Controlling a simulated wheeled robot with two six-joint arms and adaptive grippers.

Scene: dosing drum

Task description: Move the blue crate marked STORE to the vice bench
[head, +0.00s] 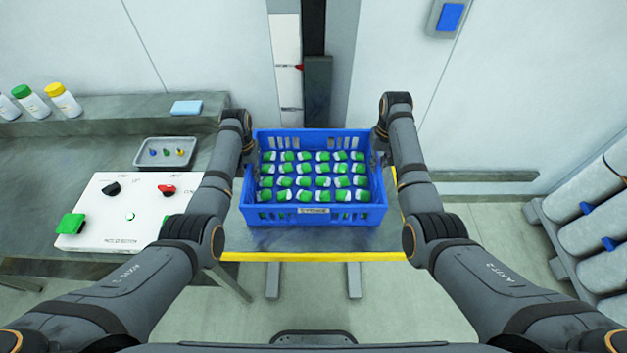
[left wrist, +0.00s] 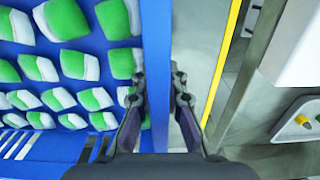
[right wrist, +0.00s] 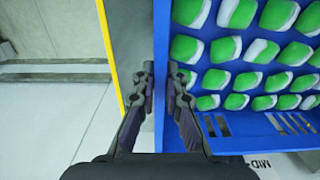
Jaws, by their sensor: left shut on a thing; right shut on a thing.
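The blue crate (head: 346,216) sits in the middle of the head view, level, with a pale label on its front wall that seems to read STORE. It holds rows of green and white packs. My left gripper (left wrist: 158,88) is shut on the crate's left wall, one finger inside and one outside. My right gripper (right wrist: 161,86) is shut on the crate's right wall in the same way. In the head view both grippers are largely hidden by the wrists. The crate is over a grey table; I cannot tell whether it touches it. No vice is visible.
The grey table has a yellow front edge (head: 310,256). On the left, a workbench (head: 40,160) carries a white control panel (head: 130,222), a grey tray (head: 165,152) and, on its back ledge, bottles (head: 62,98) and a blue block (head: 186,107). Grey cylinders (head: 597,195) lie racked at right.

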